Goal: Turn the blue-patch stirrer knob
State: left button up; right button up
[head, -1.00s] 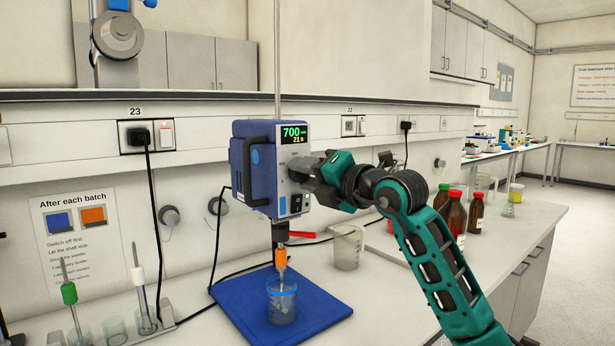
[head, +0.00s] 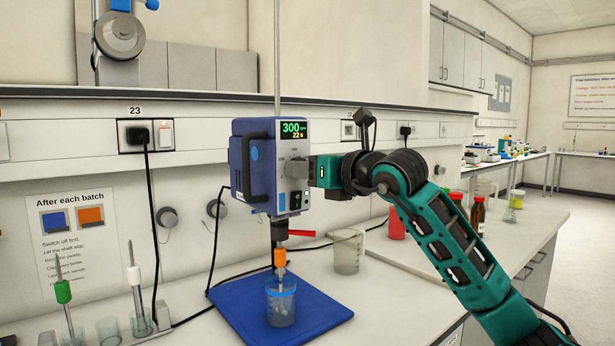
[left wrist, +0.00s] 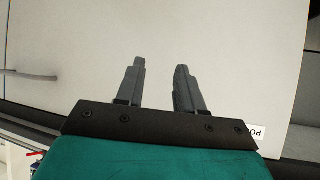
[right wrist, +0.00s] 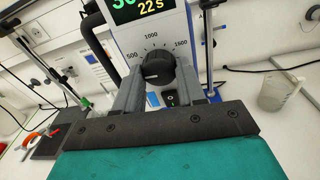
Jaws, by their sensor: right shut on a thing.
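The blue-patch stirrer (head: 262,180) hangs over the bench with a round blue patch on its side. Its display (head: 293,130) reads 300 and 22 s. My right gripper (right wrist: 158,80) is shut on the knob, one finger on each side; in the head view the gripper (head: 300,170) hides the knob. My left gripper (left wrist: 158,75) is open and empty before a pale surface in the left wrist view, outside the head view.
A beaker (head: 281,308) stands under the stirrer's orange-marked shaft (head: 279,258) on a blue mat (head: 235,295). A larger beaker (head: 347,252) stands to the right. Bottles (head: 478,213) stand farther right. Paddles in a rack (head: 66,295) are at the left.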

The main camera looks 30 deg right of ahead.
jog(key=shift+n+h+b, duration=0.3)
jog(key=shift+n+b, duration=0.5)
jog(key=shift+n, duration=2)
jog(key=shift+n, duration=0.3)
jog(key=o, duration=1.1)
jog(key=shift+c, duration=0.2)
